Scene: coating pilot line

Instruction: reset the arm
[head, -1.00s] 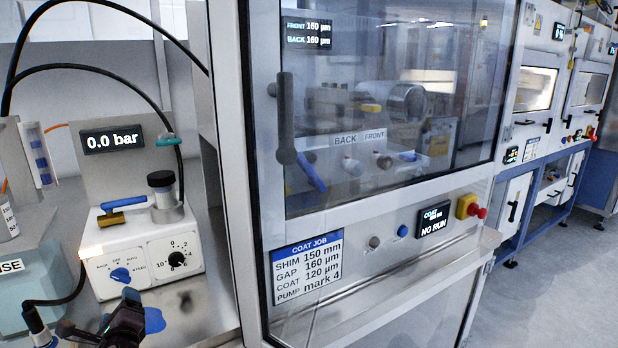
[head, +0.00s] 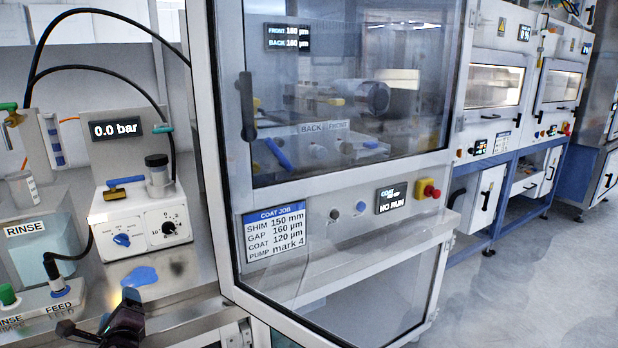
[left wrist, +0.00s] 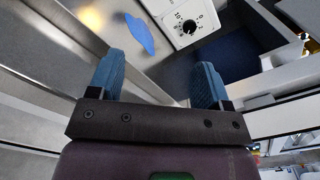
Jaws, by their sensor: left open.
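My left gripper (head: 125,318) shows at the bottom left of the head view, in front of the bench's front edge. In the left wrist view its two blue fingers (left wrist: 160,78) stand apart with nothing between them, so it is open and empty. The blue patch (head: 140,276) on the metal bench (head: 185,285) lies beyond the gripper; it also shows in the left wrist view (left wrist: 140,33). My right gripper is not in view.
A white pump box (head: 140,225) with knobs stands on the bench under a display (head: 116,129) reading 0.0 bar. Left are a rinse container (head: 35,250) and a feed fitting (head: 57,280). A glass-doored coater (head: 340,190) stands right of the bench. The floor (head: 530,290) at right is clear.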

